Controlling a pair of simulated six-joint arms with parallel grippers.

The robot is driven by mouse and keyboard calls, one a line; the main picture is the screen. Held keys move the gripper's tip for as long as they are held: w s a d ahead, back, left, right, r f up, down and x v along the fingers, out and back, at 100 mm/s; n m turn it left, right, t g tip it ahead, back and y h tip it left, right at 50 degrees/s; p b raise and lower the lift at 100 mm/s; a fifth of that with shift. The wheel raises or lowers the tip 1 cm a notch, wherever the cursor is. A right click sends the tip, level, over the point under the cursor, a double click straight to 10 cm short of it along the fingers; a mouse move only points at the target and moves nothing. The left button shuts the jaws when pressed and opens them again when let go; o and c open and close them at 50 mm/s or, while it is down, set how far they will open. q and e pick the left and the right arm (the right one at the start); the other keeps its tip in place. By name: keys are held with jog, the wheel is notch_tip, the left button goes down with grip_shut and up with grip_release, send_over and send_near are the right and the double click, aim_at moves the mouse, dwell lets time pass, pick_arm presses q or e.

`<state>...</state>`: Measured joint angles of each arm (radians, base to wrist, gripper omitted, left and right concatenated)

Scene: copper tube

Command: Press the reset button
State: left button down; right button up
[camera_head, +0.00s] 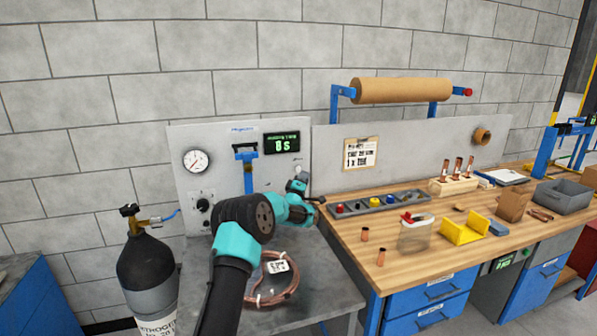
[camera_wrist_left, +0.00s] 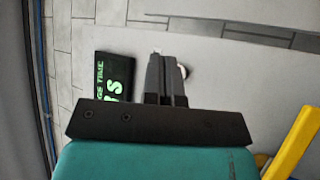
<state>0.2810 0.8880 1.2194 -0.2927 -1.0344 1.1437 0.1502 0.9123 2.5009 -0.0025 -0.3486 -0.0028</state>
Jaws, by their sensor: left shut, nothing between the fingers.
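The grey panel (camera_head: 220,150) stands against the wall and carries a black display (camera_head: 282,143) with green digits. The display also shows turned sideways in the left wrist view (camera_wrist_left: 114,78). My left gripper (camera_head: 298,184) is in front of the panel, below and slightly right of the display. In the left wrist view its two dark fingers (camera_wrist_left: 166,72) are together, with nothing between them. A small pale round part (camera_wrist_left: 183,70) shows beside the fingers, partly hidden; I cannot tell whether it is the reset button or whether the fingers touch it. My right gripper is not in view.
A pressure gauge (camera_head: 196,160), knob (camera_head: 203,205) and blue clamp (camera_head: 246,152) are on the panel. A copper coil (camera_head: 284,290) lies below my arm. A gas cylinder (camera_head: 147,270) stands left. The wooden bench (camera_head: 350,232) at right holds several parts.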

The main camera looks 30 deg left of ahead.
pick_arm(q)
jog(key=shift+w+a, duration=0.8)
jog(key=shift+a, duration=0.1)
jog(key=shift+a, duration=0.1)
dwell(1.4)
jog(key=shift+w+a, duration=0.2)
jog(key=shift+w, duration=0.05)
jog(key=shift+w+a, duration=0.35)
jog(key=shift+a, duration=0.05)
dwell(1.1)
jog(key=shift+s+d, duration=0.65)
jog(key=shift+d, duration=0.05)
dwell(0.4)
jog(key=shift+s+d, duration=1.6)
jog(key=shift+d, duration=0.3)
